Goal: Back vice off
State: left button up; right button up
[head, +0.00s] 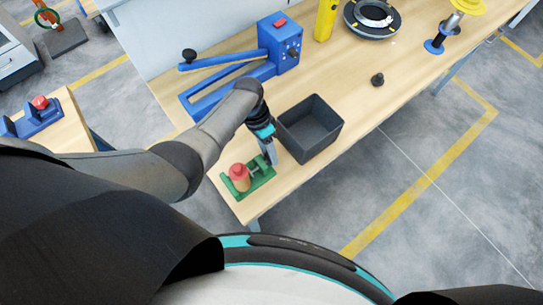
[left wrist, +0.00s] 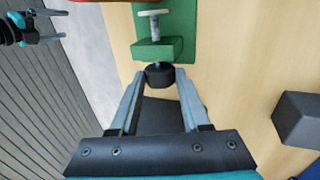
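A green vice (head: 262,185) sits at the near left corner of the workbench. A copper-coloured part with a red top (head: 239,177) stands at it in the head view. In the left wrist view the green vice block (left wrist: 158,49) has a screw with a pale end plate (left wrist: 153,13) on its far side and a black knob (left wrist: 160,76) on the near side. My left gripper (head: 270,158) is at this knob, with its fingertips (left wrist: 160,82) on either side, seemingly touching it. My right gripper (left wrist: 48,27) shows at the upper left of the left wrist view, fingers apart and empty.
A dark open bin (head: 325,145) stands right beside my left gripper. A blue lever device (head: 280,45), a yellow post (head: 325,20), a black ring-shaped stand (head: 352,24) and a small black knob-like part (head: 377,80) are further along the bench. The bench front is clear right of the bin.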

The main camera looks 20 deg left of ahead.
pick_arm(q)
jog(key=c, duration=0.3)
jog(key=shift+s+d+r+t+y+p, duration=0.15)
jog(key=shift+r+t+y+p, duration=0.2)
jog(key=shift+p, duration=0.7)
jog(key=shift+s+d+f+t+y, duration=0.1)
jog(key=shift+f+t+y, duration=0.15)
jog(key=shift+y, duration=0.2)
jog(key=shift+t+y, duration=0.5)
jog(key=shift+y, duration=0.2)
jog(key=shift+d, duration=0.1)
jog(key=shift+s+d+f+t+y, duration=0.1)
jog(key=shift+s+t+y, duration=0.05)
jog(key=shift+t+y, duration=0.3)
jog(key=shift+s+d+t+y, duration=0.1)
jog(key=shift+t+y, duration=0.25)
jog(key=shift+y, duration=0.2)
jog(key=shift+t+y, duration=0.3)
jog(key=shift+y, duration=0.2)
jog(key=shift+s+f, duration=0.1)
